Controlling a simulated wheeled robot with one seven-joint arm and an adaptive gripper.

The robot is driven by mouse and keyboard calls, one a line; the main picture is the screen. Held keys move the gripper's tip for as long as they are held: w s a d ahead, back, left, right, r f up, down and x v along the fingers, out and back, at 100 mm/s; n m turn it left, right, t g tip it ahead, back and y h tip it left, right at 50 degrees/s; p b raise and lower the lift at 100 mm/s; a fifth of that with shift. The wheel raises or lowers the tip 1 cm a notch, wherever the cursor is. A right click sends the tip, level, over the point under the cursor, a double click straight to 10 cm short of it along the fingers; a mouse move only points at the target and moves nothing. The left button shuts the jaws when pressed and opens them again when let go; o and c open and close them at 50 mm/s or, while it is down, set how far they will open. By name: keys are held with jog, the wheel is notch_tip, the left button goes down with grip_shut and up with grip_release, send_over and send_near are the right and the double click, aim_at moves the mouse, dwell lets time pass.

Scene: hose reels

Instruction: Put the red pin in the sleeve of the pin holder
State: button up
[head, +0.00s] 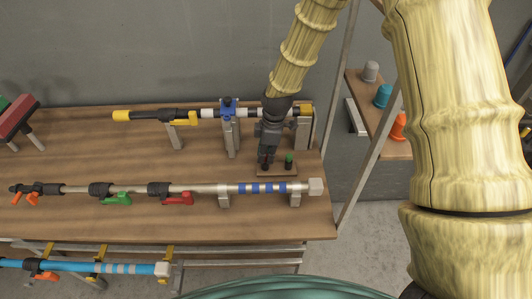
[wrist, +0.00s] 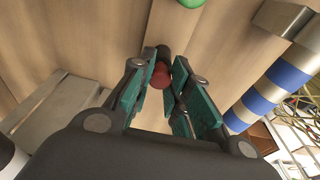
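The pin holder is a small wooden board (head: 276,172) on the table, at the right behind the striped pipe. My gripper (head: 265,160) points down over the left part of this board. In the wrist view its green-padded fingers (wrist: 160,68) are close together on either side of the red pin (wrist: 160,76). They look shut on it, though the contact is partly hidden. A dark round part (wrist: 163,52) shows just beyond the red pin; I cannot tell whether it is the sleeve. A green pin (head: 289,160) stands at the board's right end.
A long metal pipe with blue and white bands (head: 262,188) lies on supports in front of the board. A pipe with a blue clamp (head: 229,110) runs behind it. A side shelf (head: 365,110) with cups is at the right.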

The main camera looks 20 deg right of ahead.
jog(key=o, duration=0.4)
jog(key=shift+r, duration=0.7)
notch_tip(320, 180, up, 12)
jog(key=d+b, duration=0.1)
jog(key=b, duration=0.2)
jog(key=shift+s+d+b, duration=0.25)
jog(key=shift+d+b, duration=0.05)
jog(key=shift+b, duration=0.05)
jog(key=shift+f, duration=0.1)
